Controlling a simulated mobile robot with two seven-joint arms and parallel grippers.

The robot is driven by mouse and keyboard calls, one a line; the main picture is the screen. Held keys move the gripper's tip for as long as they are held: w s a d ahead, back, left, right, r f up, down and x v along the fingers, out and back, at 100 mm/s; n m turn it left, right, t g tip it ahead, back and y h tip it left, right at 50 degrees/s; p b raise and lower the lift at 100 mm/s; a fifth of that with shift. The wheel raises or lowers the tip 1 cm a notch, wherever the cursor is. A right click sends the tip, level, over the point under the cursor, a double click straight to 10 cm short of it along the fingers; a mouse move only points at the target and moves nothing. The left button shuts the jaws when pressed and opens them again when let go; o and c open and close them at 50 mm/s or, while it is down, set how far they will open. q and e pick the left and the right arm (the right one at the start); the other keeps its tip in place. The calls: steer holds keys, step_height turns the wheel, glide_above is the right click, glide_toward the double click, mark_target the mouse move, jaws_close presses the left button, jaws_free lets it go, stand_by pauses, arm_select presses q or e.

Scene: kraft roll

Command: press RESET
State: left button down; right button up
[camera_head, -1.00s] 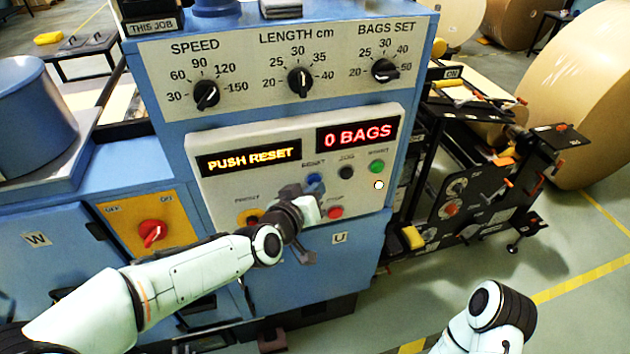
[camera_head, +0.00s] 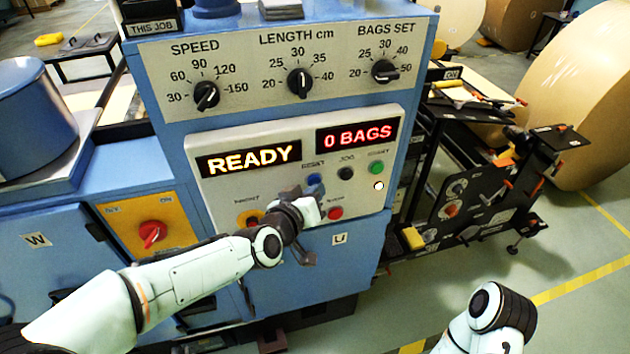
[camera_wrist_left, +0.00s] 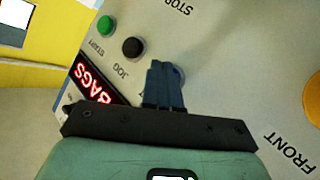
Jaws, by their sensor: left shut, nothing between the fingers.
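The blue RESET button (camera_head: 314,179) sits on the grey panel (camera_head: 225,184), below the displays and left of the black JOG button (camera_head: 346,173). The left display (camera_head: 248,160) reads READY and the right one (camera_head: 356,134) reads 0 BAGS. My left gripper (camera_head: 312,191) is shut and empty, with its tips just below the RESET button in the head view. In the left wrist view the shut fingers (camera_wrist_left: 164,80) cover most of a round button; whether they touch it I cannot tell. My right arm (camera_head: 490,318) shows at the lower right, its gripper unseen.
A green START button (camera_head: 376,167) and a red STOP button (camera_head: 335,212) are close by. Knobs line the upper panel. A red rotary switch (camera_head: 152,234) is farther left. Paper rolls (camera_head: 566,105) stand at right.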

arm_select(q)
steer(key=shift+s+d, duration=0.15)
steer(key=shift+s, duration=0.35)
arm_select(e)
steer(key=shift+w+r, duration=0.2)
arm_select(q)
steer(key=s, duration=0.1)
steer(key=s+d+p, duration=0.1)
steer(key=s, duration=0.2)
steer(key=shift+s+d, duration=0.3)
steer(key=shift+s, duration=0.1)
arm_select(e)
steer(key=shift+w+r, duration=0.65)
steer(key=shift+r, duration=0.2)
